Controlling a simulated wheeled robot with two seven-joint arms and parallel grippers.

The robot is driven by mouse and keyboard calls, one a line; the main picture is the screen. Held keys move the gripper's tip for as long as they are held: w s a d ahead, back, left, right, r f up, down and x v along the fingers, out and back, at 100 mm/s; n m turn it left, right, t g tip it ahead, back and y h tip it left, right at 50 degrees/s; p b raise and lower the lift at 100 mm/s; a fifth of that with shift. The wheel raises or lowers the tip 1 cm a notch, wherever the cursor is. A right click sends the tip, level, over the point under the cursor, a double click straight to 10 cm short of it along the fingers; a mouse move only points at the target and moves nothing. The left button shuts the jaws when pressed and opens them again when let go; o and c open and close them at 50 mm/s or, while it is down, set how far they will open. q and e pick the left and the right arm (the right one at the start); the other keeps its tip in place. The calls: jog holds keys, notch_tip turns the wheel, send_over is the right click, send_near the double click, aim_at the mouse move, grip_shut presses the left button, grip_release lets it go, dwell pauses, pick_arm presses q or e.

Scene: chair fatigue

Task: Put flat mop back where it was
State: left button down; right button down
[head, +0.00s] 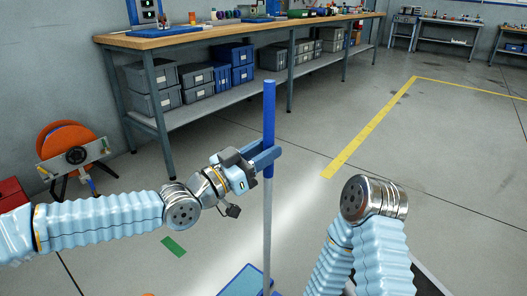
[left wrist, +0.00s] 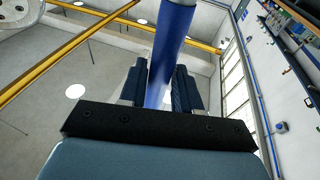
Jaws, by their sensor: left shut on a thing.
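The flat mop stands about upright in the middle of the head view. It has a blue upper handle (head: 269,120), a grey lower pole and a blue flat head (head: 241,282) at the bottom edge, partly cut off. My left gripper (head: 265,158) is shut on the lower part of the blue handle. In the left wrist view the blue handle (left wrist: 172,45) rises between the two finger pads. My right arm comes up from the bottom right of the head view; its gripper cannot be made out.
A long workbench (head: 180,39) with grey and blue bins on its lower shelf stands behind the mop. An orange reel (head: 66,150) and a red box (head: 12,193) are at the left. A green floor mark (head: 173,247) lies left of the mop. Open floor with a yellow line (head: 372,129) extends right.

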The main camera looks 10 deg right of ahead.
pick_arm(q)
jog(key=shift+r, duration=0.1)
jog(key=c, duration=0.8)
grip_release()
jog(key=shift+f, duration=0.2)
jog(key=shift+r, duration=0.25)
jog(key=v, duration=1.2)
jog(key=shift+f+p, duration=0.2)
jog(key=shift+p, duration=0.1)
